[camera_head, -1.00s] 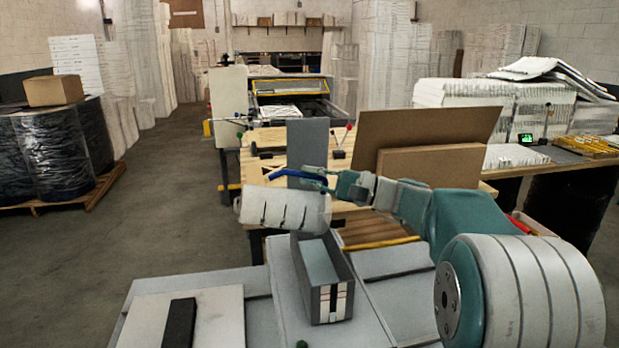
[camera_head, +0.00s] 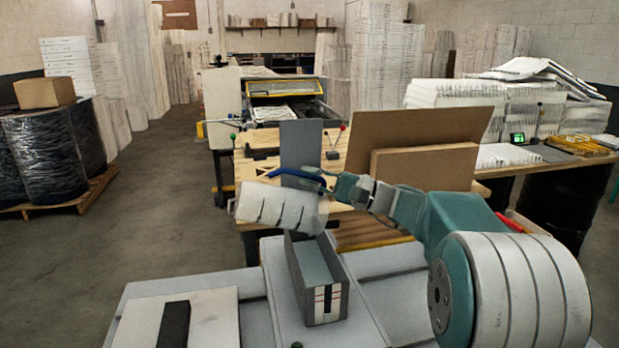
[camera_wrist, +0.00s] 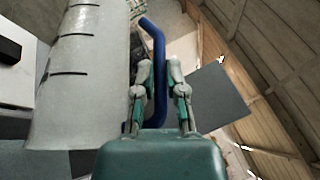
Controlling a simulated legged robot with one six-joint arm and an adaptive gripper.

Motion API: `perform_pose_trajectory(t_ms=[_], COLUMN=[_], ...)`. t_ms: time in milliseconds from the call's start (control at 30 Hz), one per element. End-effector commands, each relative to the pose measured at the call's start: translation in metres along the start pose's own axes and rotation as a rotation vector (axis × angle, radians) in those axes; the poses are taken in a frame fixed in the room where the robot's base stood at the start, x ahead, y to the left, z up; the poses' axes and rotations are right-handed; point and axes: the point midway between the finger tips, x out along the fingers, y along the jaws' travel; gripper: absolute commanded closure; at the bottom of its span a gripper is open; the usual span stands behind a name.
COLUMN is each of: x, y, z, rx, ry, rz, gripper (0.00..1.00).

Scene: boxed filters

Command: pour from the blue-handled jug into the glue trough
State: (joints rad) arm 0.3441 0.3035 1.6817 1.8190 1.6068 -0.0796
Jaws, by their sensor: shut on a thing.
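The jug (camera_head: 275,206) is a pale cylinder with dark marks and a blue handle (camera_head: 290,173). It lies tilted nearly on its side, its right end lower and above the far end of the glue trough. My gripper (camera_head: 328,181) is shut on the blue handle, right of and above the jug body. In the wrist view, the fingers (camera_wrist: 160,80) close around the handle and the jug body (camera_wrist: 85,75) is at left. The glue trough (camera_head: 331,305) is a narrow grey open box with a pale blue-grey interior. No stream is clearly visible.
The trough stands on a grey bench (camera_head: 375,262). A white slab with a black bar (camera_head: 173,325) lies at front left. Behind are a wooden table, an upright grey panel (camera_head: 302,145) and brown boards (camera_head: 420,165). Open floor is at left.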

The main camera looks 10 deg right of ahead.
Motion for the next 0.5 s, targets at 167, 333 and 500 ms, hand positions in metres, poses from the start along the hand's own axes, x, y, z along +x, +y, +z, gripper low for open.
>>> perform_pose_trajectory(t_ms=[167,333,500], x=[0.0001,-0.0006,-0.0029], y=[-0.0002,-0.0004,-0.0012], z=[0.0001,-0.0002,-0.0012], rx=[0.0,0.002,0.01], ry=[0.0,-0.001,-0.005], rz=[0.0,-0.006,-0.022], gripper=[1.0,1.0,1.0])
